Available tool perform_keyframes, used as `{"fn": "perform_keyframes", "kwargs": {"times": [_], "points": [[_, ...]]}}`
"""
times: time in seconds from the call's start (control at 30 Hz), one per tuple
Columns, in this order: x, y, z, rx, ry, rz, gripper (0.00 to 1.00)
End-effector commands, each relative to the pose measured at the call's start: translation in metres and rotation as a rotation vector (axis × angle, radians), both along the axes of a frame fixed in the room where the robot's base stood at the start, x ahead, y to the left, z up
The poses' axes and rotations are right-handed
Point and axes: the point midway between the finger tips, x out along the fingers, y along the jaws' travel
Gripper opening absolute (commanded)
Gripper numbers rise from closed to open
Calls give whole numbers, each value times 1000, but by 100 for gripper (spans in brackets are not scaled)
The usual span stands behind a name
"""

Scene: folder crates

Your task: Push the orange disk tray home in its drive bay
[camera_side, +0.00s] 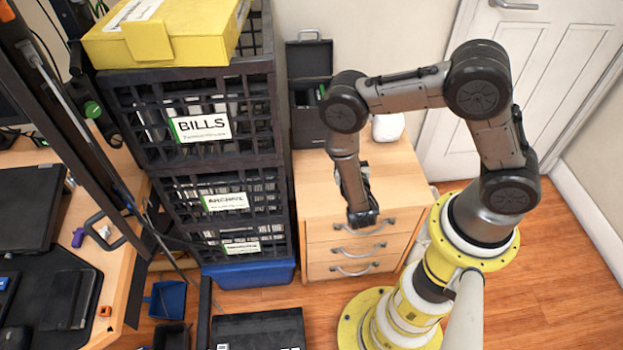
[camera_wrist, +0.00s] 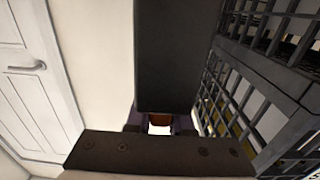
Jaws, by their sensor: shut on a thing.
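My gripper (camera_side: 362,218) points down over the front edge of the wooden drawer unit (camera_side: 430,190) in the side view. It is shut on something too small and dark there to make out. In the wrist view, a small brownish-orange patch (camera_wrist: 160,117) with a white part below it shows low in the middle, between dark pieces. It may be the held thing, but I cannot tell. A small orange piece (camera_side: 105,311) lies on the desk at the lower left of the side view. I cannot pick out the drive bay or a clear orange tray in either view.
Dark stacked crates (camera_side: 200,155) with labels stand left of the drawer unit, a yellow box (camera_side: 165,35) on top. A black open-lidded case (camera_side: 308,60) and a white object (camera_side: 388,127) are on the drawer unit. A dark panel (camera_wrist: 180,55) blocks the wrist view's middle.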

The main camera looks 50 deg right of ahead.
Motion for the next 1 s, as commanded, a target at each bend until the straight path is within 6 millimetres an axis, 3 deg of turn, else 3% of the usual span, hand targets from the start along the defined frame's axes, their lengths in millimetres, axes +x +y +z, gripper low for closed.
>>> {"fn": "perform_keyframes", "kwargs": {"times": [0.47,0.87,1.0], "points": [[5,3,-5,1,-2,15,0],[86,-17,-42,1,-4,14,0],[104,-21,-64,0,0,16,0]]}}
